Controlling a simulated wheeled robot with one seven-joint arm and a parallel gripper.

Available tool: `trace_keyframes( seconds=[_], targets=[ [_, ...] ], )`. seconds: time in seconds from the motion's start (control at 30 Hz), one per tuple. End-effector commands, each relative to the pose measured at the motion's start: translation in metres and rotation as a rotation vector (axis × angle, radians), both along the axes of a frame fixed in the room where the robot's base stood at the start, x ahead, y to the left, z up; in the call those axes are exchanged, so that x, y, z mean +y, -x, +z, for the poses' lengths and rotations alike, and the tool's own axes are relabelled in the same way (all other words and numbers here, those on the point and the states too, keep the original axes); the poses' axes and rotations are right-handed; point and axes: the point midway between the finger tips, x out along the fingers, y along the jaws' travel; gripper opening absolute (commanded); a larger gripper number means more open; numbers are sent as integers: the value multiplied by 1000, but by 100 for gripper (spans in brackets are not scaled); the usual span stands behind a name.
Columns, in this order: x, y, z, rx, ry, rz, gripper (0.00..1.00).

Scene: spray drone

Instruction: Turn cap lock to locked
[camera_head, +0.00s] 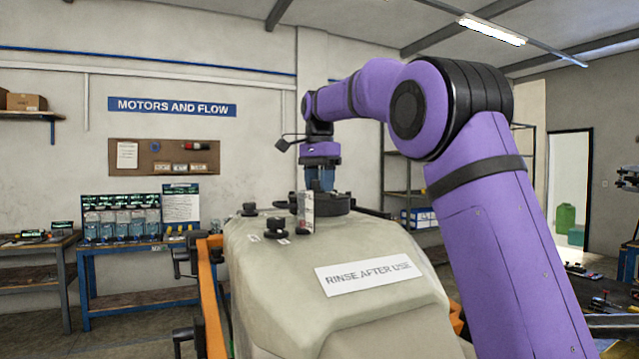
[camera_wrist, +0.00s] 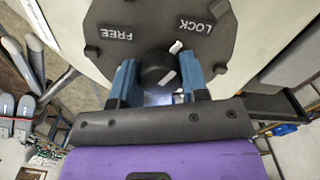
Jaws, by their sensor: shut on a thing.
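The cap lock is a round black knob (camera_wrist: 153,68) in the middle of a dark cap plate (camera_wrist: 104,53), lettered FREE on the left and LOCK on the right in the wrist view. A white pointer (camera_wrist: 176,46) at the knob's edge is directed up and right, towards the LOCK side. Another short white mark lies on the knob's face. My gripper (camera_wrist: 158,76) has its blue fingers on both sides of the knob, shut on it. In the head view my gripper (camera_head: 319,178) comes down from above onto the dark cap (camera_head: 338,203) on the tank; the knob is hidden there.
The pale tank (camera_head: 300,265) bears a "RINSE AFTER USE" label (camera_head: 369,273). Small black knobs (camera_head: 276,226) and a thin upright plate (camera_head: 306,212) stand left of the cap. An orange frame (camera_head: 212,300) runs along the tank's left side.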

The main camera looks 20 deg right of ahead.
Motion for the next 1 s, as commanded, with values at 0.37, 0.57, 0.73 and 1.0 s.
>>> trace_keyframes(
  seconds=[0.37,0.57,0.73,1.0],
  targets=[
    [0,0,0,-1,0,1,67],
    [0,-1,12,-2,0,1,67],
    [0,-1,39,-4,0,0,67],
    [0,-1,81,-3,0,0,67]
  ],
)
